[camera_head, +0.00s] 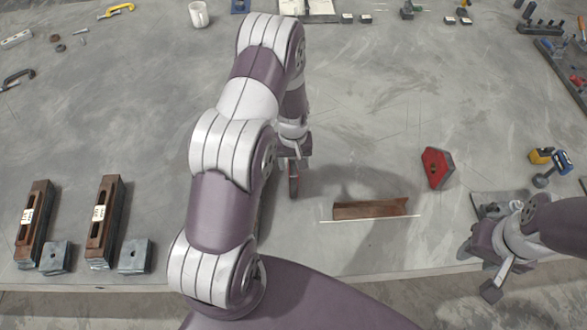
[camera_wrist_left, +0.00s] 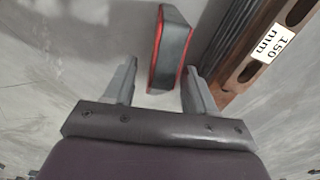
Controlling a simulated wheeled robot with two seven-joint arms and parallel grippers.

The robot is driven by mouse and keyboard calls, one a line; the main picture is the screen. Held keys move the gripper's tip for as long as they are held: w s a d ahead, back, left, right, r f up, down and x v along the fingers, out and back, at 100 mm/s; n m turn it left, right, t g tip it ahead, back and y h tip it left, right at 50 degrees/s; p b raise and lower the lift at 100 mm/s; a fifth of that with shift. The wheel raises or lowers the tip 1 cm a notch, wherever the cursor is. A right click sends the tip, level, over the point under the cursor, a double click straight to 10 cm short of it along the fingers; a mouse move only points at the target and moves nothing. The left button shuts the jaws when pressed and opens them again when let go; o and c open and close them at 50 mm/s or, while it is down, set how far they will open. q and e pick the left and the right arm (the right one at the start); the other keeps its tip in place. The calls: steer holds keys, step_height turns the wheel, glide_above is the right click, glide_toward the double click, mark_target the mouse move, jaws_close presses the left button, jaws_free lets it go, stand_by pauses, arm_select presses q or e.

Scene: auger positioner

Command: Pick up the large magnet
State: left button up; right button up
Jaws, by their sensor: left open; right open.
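A red magnet (camera_head: 437,168) with a hole lies right of the middle of the table in the head view. In the left wrist view a block with red side plates and a grey edge (camera_wrist_left: 174,48) looks like another magnet seen edge-on. I cannot tell from its size which is the large one. My left gripper (camera_wrist_left: 160,78) is open, with its fingers on either side of that block's near end; no contact shows. In the head view my left gripper (camera_head: 293,168) is partly hidden by my arm. My right gripper (camera_head: 480,270) is open and empty at the lower right.
A brown slotted block labelled 150 mm (camera_wrist_left: 262,62) stands close right of the red-edged block. Two similar blocks (camera_head: 36,222) (camera_head: 104,222) stand at left. A brown angle piece (camera_head: 370,209) lies near the front edge.

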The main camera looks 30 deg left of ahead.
arm_select(q)
step_height(320, 180, down, 2)
steer(key=shift+f, duration=0.1)
jaws_close()
steer(key=shift+w, duration=0.1)
stand_by(1.3)
